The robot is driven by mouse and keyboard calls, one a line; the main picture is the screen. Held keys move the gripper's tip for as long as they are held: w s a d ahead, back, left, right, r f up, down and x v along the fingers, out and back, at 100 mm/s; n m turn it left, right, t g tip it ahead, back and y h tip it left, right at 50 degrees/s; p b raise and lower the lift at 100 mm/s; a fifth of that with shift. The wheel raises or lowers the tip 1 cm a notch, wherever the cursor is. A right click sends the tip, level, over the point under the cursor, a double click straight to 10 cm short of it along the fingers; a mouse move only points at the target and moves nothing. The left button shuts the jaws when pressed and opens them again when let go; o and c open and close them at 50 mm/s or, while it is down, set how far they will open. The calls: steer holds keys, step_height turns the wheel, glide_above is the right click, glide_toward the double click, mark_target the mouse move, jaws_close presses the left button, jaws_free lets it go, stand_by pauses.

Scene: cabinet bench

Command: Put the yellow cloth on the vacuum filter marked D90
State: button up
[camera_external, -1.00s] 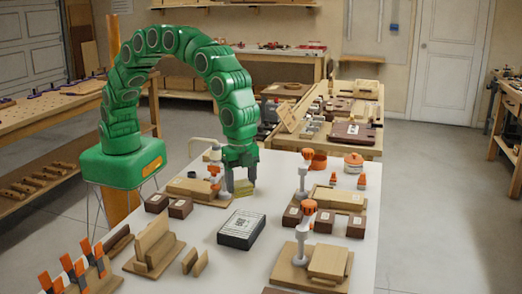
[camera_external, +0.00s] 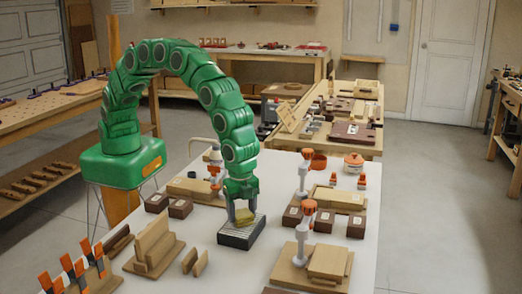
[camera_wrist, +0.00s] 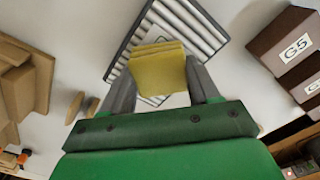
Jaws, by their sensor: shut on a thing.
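The yellow cloth (camera_external: 244,217), a folded pad, is held between the fingers of my gripper (camera_external: 241,208). In the wrist view the cloth (camera_wrist: 158,72) sits between the two grey fingertips (camera_wrist: 160,84). Below it on the white table is a dark box with a slatted, light-striped top, which looks like the vacuum filter (camera_external: 238,238). Its slats also show in the wrist view (camera_wrist: 183,25), behind and around the cloth. The cloth is over the filter; I cannot tell whether they touch. The D90 mark is not readable.
Small dark boxes (camera_external: 180,208) stand left of the filter, and one marked G5 (camera_wrist: 297,47) shows in the wrist view. A wooden block stand (camera_external: 155,250) is at front left. An orange-topped fixture (camera_external: 305,232) stands at right. The table is clear immediately around the filter.

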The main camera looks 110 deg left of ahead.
mark_target(242, 212)
steer(key=o, duration=1)
steer(key=shift+f, duration=0.1)
step_height(242, 212, up, 12)
steer(key=shift+r, duration=0.1)
